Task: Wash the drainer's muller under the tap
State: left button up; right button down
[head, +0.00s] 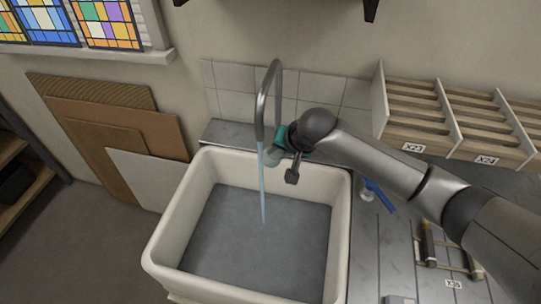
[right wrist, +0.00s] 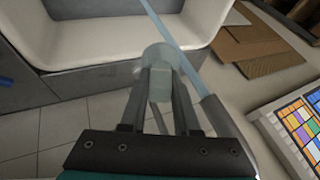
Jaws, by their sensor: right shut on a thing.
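The curved metal tap (head: 268,85) stands behind the white sink (head: 172,228), and a thin water stream (head: 262,190) falls from it into the basin. My right gripper (head: 275,157) is beside the stream above the sink's back part. In the right wrist view its fingers (right wrist: 168,78) are shut on a pale, translucent muller (right wrist: 158,54). The water stream (right wrist: 163,25) runs along the muller's right edge there; I cannot tell if it touches the glass. My left gripper is out of view.
Labelled wooden racks (head: 440,115) stand on the right, behind the grey worktop (head: 392,255). A blue-handled item (head: 379,194) and a small wooden rack (head: 445,250) are on the worktop. Boards (head: 115,135) lean on the wall at left. The basin's middle is clear.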

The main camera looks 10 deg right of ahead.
jog(key=s+d+p, duration=0.2)
jog(key=s+d, duration=0.2)
jog(key=s, duration=0.2)
jog(key=shift+s+d+p, duration=0.25)
jog(key=shift+d+p, duration=0.05)
dwell(0.4)
jog(key=shift+r, duration=0.1)
dwell(1.1)
jog(key=s+d+r, duration=0.2)
jog(key=s+r, duration=0.2)
jog(key=shift+d, duration=0.4)
jog(key=shift+f, duration=0.1)
dwell(0.7)
